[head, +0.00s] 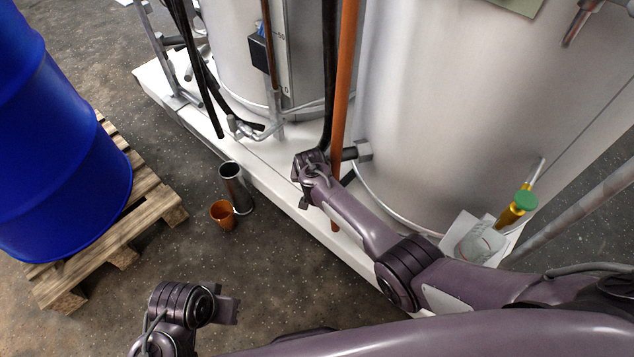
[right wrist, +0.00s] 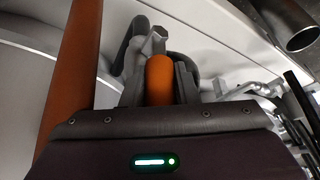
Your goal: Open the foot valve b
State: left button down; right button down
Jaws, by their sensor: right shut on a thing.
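The foot valve shows in the right wrist view as an orange handle (right wrist: 159,80) with a grey metal body (right wrist: 152,42) just beyond it. My right gripper (right wrist: 160,74) is shut on this handle, one grey finger on each side. In the head view my right gripper (head: 307,186) is low at the base of the large right tank (head: 450,110), beside a grey outlet fitting (head: 362,151). There my wrist hides the handle. No letter on the valve can be read. My left gripper (head: 228,310) is at the lower left, away from the tanks; its fingers are unclear.
An orange upright pipe (head: 345,70) stands close to my right wrist. A metal cylinder (head: 235,186) and an orange cup (head: 222,214) stand on the floor by the white plinth (head: 262,178). A blue drum (head: 55,150) stands on a pallet (head: 150,190) at left. A green-capped fitting (head: 525,201) is at right.

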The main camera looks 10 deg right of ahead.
pick_arm(q)
jog(key=shift+d, duration=0.15)
pick_arm(e)
jog(key=shift+a, duration=0.1)
dwell(0.3)
jog(key=c, duration=1.1)
grip_release()
jog(key=shift+w+f, duration=0.1)
jog(key=shift+w, duration=0.05)
jog(key=shift+r, duration=0.2)
jog(key=shift+p+v, duration=1)
jog(key=shift+v, duration=0.25)
pick_arm(q)
notch_tip(320, 180, down, 8)
jog(key=a+p, duration=0.2)
jog(key=shift+a+n+g+y, duration=0.3)
jog(key=shift+n, duration=0.1)
pick_arm(e)
jog(key=v, duration=0.5)
jog(key=shift+a, duration=0.15)
